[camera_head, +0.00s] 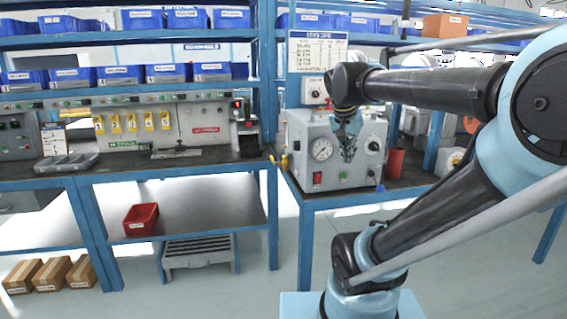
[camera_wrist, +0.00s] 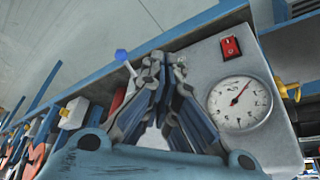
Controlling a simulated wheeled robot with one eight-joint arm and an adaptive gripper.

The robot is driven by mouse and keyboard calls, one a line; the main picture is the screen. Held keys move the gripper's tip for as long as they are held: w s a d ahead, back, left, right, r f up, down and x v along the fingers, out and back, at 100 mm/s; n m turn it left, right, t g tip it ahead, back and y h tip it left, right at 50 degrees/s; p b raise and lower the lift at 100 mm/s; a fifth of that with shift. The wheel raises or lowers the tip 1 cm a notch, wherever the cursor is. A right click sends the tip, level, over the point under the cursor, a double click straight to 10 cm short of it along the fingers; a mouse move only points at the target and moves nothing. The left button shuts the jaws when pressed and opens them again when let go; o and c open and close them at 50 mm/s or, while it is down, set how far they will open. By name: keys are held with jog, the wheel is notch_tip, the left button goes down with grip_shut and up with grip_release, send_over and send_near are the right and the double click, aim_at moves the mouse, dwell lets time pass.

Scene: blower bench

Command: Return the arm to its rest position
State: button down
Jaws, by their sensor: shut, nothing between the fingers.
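My gripper (camera_head: 348,148) hangs from the arm in front of the grey gauge box on the right bench in the head view. In the wrist view my gripper (camera_wrist: 160,66) points toward the lower edge of the box, with its fingertips together and nothing between them. The grey gauge box (camera_head: 297,133) has a round dial and a red switch. The dial (camera_wrist: 240,103) and the red switch (camera_wrist: 231,46) show clearly in the wrist view. My arm reaches in from the right, bent at the elbow. I cannot tell whether the fingers touch the box.
A red cylinder (camera_head: 395,163) stands right of the gauge box. Shelves with blue bins (camera_head: 120,76) stand behind. A red bin (camera_head: 141,219) sits on the lower shelf. Open floor lies in front.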

jog(key=s+a+f+n+y, duration=0.1)
jog(key=s+f+n, duration=0.2)
jog(key=s+f, duration=0.4)
jog(key=s+f+n+g+y, duration=0.1)
jog(key=s+f+n, duration=0.3)
jog(key=f, duration=0.9)
jog(key=s, duration=0.3)
jog(key=shift+a+g+y, duration=0.3)
jog(key=shift+a+y, duration=0.1)
jog(key=shift+f, duration=0.1)
jog(key=shift+w+f, duration=0.2)
jog(key=shift+w, duration=0.2)
